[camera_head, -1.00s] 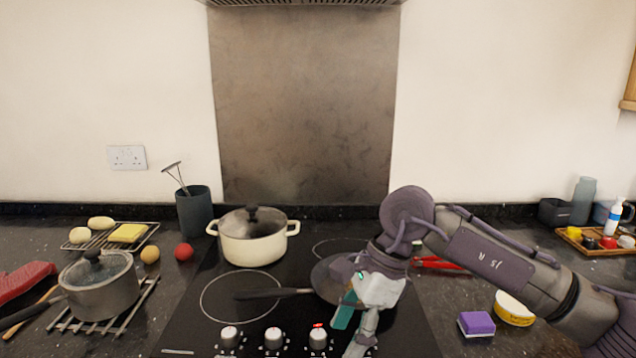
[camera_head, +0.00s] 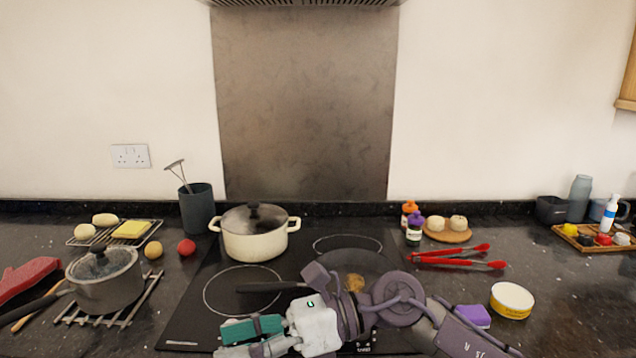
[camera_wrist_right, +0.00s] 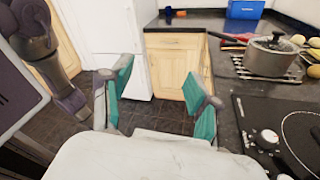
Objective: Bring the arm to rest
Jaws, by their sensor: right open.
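My right gripper (camera_head: 246,338) shows low in the head view, in front of the hob and pointing left. In the right wrist view its two teal fingers (camera_wrist_right: 158,98) stand wide apart with nothing between them. Its arm crosses the front of the hob (camera_head: 190,318) and hides the control knobs from the head view. Behind the arm, a frying pan (camera_head: 372,262) with a dark handle sits on the hob and holds a small yellowish-brown item (camera_head: 355,283). My left gripper is not in view.
A cream lidded pot (camera_head: 254,240) stands at the back left of the hob. A grey saucepan (camera_head: 108,285) stands on a rack at left. Red tongs (camera_head: 460,257), a purple sponge (camera_head: 472,315) and a yellow tub (camera_head: 511,300) lie on the right. Open floor (camera_wrist_right: 150,118) lies beyond the fingers.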

